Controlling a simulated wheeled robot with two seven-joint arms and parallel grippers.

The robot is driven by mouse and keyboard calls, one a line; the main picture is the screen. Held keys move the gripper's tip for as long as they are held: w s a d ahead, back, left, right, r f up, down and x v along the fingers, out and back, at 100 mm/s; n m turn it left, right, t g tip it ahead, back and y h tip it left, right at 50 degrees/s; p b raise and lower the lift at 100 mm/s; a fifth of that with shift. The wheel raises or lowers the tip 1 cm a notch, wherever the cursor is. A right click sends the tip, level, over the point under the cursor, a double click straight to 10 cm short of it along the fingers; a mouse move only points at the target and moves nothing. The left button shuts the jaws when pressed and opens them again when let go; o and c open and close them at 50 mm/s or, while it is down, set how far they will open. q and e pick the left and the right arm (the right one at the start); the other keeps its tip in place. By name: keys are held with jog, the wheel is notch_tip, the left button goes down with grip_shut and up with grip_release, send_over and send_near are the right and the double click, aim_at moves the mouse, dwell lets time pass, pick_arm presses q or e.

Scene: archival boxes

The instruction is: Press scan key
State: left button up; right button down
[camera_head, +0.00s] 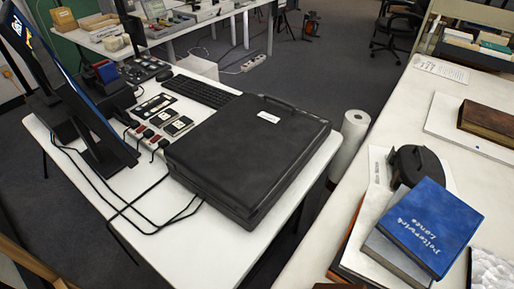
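No key marked as a scan key can be made out at this size. A black keyboard (201,90) lies on the white desk (208,246), behind a large shut black case (249,152) with a white label. Small panels (178,126) with black and white faces sit left of the case, beside a row of red and white sockets or switches (146,135). A dark control box with knobs or keys (146,70) is further back. Neither of my grippers is in view.
A monitor (88,115) stands at the desk's left edge, with loose black cables (128,203) in front. On the right, a white table (318,245) bears stacked books, with a blue one (431,227) on top. A white roll (349,145) stands between the tables.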

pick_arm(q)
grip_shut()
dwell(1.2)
